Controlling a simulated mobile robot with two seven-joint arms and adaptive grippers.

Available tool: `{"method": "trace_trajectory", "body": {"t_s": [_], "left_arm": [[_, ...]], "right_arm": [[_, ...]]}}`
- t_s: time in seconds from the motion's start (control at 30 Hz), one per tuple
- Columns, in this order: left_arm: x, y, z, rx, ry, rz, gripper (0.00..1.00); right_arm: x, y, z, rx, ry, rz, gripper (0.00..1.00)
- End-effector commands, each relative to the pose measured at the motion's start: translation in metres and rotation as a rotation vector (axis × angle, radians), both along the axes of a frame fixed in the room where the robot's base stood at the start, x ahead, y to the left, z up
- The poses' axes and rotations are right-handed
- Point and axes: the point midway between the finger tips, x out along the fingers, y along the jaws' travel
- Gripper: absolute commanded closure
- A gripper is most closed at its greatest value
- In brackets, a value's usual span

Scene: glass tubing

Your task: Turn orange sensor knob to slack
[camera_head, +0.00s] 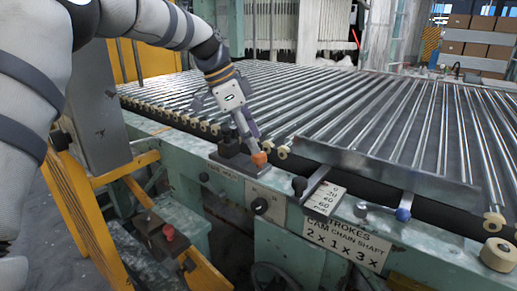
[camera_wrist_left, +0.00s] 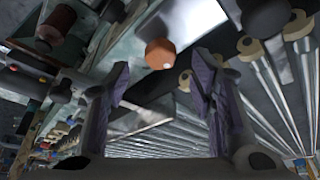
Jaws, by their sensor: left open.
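The orange knob (camera_head: 259,158) sits on a dark grey block on the green machine frame, in front of the glass tubes. My left gripper (camera_head: 250,137) is just above and behind the knob in the head view, pointing down at it. In the left wrist view, the orange knob (camera_wrist_left: 160,53) shows round and clear beyond the fingertips, roughly centred between them. The two fingers of the left gripper (camera_wrist_left: 160,80) are apart with nothing between them. A gap shows between fingers and knob. My right gripper is not in view.
A black knob (camera_head: 260,206) and a black ball lever (camera_head: 299,184) sit on the frame's front. A blue knob (camera_head: 402,214) is farther right. Glass tubes on rollers (camera_head: 350,110) fill the bed behind. A yellow frame (camera_head: 90,215) stands at the left.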

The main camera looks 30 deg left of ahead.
Motion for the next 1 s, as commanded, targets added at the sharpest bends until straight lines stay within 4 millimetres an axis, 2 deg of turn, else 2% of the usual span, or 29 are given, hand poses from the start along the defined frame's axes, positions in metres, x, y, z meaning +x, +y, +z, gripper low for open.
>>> {"method": "trace_trajectory", "body": {"t_s": [0.1, 0.2, 0.5, 0.57, 0.7, 0.73, 1.0], "left_arm": [[0.005, -0.007, -0.022, 0.000, 0.002, -0.001, 0.50], [0.008, -0.010, -0.031, 0.001, 0.001, 0.000, 0.50], [0.009, -0.011, -0.035, 0.000, -0.001, 0.000, 0.50], [0.009, -0.011, -0.035, 0.000, -0.001, 0.000, 0.61], [0.009, -0.011, -0.035, 0.000, -0.001, 0.000, 0.93], [0.009, -0.011, -0.035, 0.000, -0.001, 0.000, 0.97], [0.009, -0.011, -0.034, 0.000, -0.001, 0.019, 0.97]], "right_arm": [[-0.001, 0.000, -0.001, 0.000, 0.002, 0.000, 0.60], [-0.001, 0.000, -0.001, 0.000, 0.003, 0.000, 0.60], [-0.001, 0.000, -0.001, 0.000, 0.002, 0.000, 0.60], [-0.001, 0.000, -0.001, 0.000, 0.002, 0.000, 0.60], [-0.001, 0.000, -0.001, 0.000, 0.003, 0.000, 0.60], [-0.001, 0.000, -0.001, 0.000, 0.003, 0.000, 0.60], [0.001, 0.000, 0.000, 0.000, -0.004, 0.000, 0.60]]}}
